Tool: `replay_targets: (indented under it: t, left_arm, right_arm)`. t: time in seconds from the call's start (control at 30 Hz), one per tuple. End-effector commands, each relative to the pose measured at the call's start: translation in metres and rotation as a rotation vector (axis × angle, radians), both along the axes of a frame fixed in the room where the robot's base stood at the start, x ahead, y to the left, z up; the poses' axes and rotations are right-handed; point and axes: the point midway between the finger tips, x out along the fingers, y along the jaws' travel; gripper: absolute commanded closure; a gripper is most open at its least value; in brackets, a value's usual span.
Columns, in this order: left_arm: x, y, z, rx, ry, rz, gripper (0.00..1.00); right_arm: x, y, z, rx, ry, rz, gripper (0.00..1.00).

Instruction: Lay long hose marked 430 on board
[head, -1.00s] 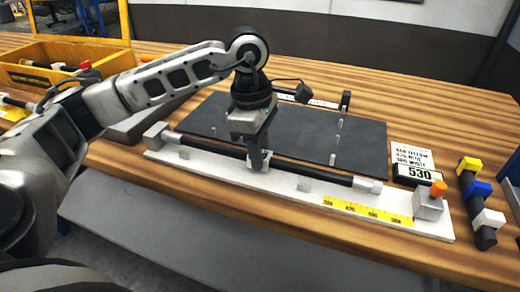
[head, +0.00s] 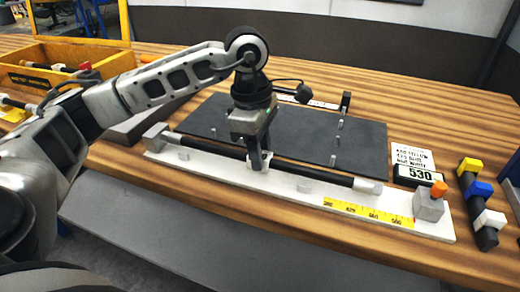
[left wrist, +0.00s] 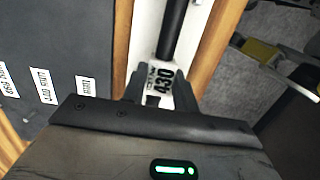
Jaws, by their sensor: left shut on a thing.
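The long black hose (head: 315,174) has pale end fittings and lies along the white measuring rail (head: 210,169) at the table's front. My left gripper (head: 259,163) is shut on its middle, at a white tag. The left wrist view shows the tag marked 430 (left wrist: 163,81) between the fingers (left wrist: 150,98). The dark board (head: 355,142) with several upright pegs lies flat behind the rail. Part of it with white labels shows in the left wrist view (left wrist: 50,50). My right gripper is not seen.
The rail carries a yellow scale (head: 368,213) and a grey block with an orange knob (head: 429,205). A 530 display (head: 419,175) stands behind it. A bar with yellow, blue and white blocks (head: 480,205) lies at right. A yellow bin (head: 60,55) stands far left.

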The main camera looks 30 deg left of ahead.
Motion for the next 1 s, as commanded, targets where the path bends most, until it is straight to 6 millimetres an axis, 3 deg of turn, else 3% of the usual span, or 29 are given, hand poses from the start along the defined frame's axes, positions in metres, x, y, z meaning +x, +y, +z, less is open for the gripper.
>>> replay_targets:
  t: [1.0]
  left_arm:
    - [0.0001, -0.0001, -0.0069, -0.001, -0.002, 0.0, 0.98]
  right_arm:
    - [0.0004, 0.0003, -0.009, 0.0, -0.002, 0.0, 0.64]
